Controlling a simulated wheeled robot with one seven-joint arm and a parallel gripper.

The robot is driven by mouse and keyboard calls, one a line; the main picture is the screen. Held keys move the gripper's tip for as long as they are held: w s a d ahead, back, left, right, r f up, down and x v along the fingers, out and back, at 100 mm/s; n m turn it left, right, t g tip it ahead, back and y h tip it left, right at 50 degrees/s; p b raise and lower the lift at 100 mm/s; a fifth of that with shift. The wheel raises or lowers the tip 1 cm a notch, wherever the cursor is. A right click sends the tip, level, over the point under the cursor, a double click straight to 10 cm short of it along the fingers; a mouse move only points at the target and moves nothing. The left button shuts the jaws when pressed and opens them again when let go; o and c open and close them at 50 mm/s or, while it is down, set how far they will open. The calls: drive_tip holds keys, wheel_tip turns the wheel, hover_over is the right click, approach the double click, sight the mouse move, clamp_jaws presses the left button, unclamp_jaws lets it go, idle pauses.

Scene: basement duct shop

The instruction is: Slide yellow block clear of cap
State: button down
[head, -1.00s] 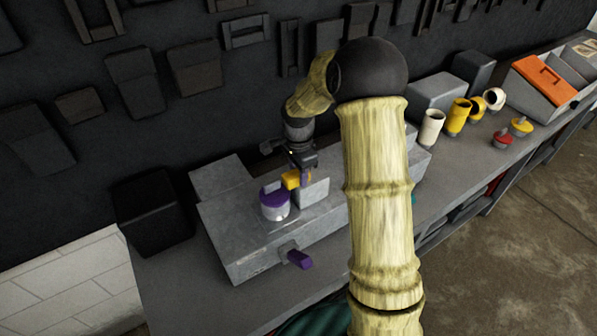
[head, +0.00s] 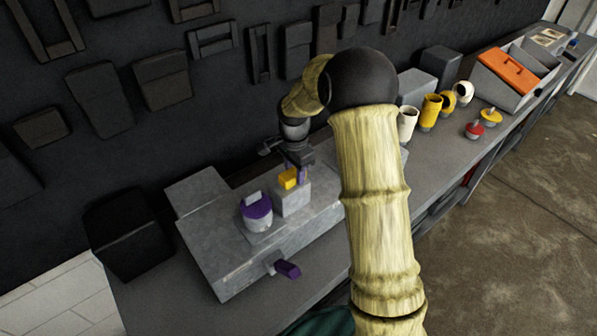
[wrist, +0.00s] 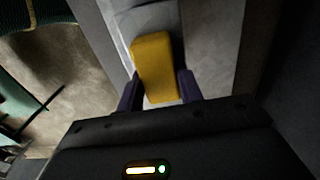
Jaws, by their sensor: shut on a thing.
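The yellow block (head: 289,179) lies on the top of a small grey block (head: 292,202) on the grey bench unit. The cap (head: 257,208), purple on top with a pale upright tab over a light round body, stands to its left. A gap shows between the yellow block and the cap in the head view. My gripper (head: 296,176) is shut on the yellow block, reaching down from above. In the wrist view the yellow block (wrist: 155,65) sits between the two purple fingertips (wrist: 158,88). The cap is not clearly seen there.
A purple handle (head: 288,269) sticks out from the front of the bench unit (head: 225,265). A black bin (head: 128,235) stands at left. Yellow and white pipe pieces (head: 431,110), red and yellow knobbed pieces (head: 475,130) and an orange-lidded box (head: 508,70) stand at right.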

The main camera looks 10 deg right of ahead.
drive_tip(key=shift+w+d+r, duration=0.15)
drive_tip(key=shift+d, duration=0.05)
drive_tip(key=c, duration=0.9)
unclamp_jaws()
drive_tip(key=shift+d, duration=0.15)
drive_tip(key=shift+a, duration=0.2)
drive_tip(key=shift+r+b, duration=0.3)
drive_tip(key=shift+r, duration=0.2)
wheel_tip(320, 180, up, 16)
drive_tip(key=b, duration=0.3)
drive_tip(key=shift+r, duration=0.15)
drive_tip(key=shift+d, duration=0.1)
